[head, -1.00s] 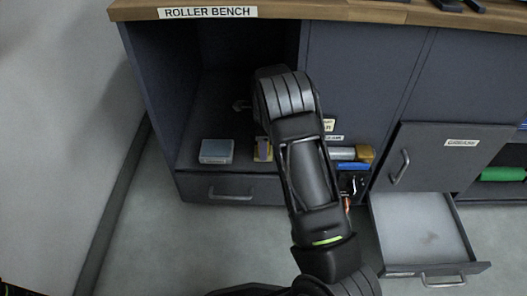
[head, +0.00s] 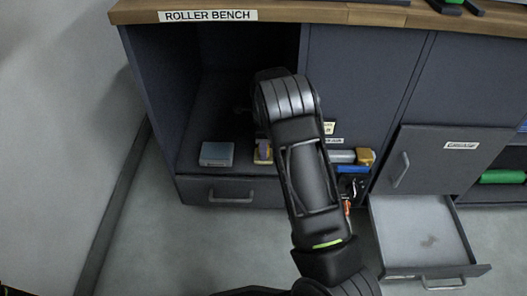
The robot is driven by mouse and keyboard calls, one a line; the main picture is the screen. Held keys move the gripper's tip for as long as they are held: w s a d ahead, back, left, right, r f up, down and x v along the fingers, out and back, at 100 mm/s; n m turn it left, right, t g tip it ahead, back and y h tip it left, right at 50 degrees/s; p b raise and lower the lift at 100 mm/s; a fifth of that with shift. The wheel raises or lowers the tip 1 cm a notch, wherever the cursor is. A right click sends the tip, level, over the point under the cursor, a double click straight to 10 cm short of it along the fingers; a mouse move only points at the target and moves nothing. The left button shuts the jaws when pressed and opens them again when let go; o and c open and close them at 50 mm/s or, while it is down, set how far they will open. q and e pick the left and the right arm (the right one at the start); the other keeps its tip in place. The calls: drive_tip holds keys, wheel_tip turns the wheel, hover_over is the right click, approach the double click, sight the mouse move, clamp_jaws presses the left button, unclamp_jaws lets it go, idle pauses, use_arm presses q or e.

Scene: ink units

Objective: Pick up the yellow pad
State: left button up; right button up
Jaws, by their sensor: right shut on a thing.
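The yellow pad (head: 262,157) is small and partly in view at the front of the open bay under the roller bench, just left of my right arm. A purple-grey patch covers part of it. My right gripper (head: 264,141) is mostly hidden behind its own arm, which reaches into the bay from below. It is shut on the yellow pad, though the fingers' contact is hard to see. My left gripper is out of view.
A blue-grey box (head: 216,153) lies left of the pad on the bay floor. Right of the arm are a yellow-ended cylinder (head: 365,157) and an open drawer (head: 471,270).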

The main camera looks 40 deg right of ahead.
clamp_jaws()
wheel_tip(320, 180, up, 10)
drive_tip(key=p, duration=0.4)
idle(0.6)
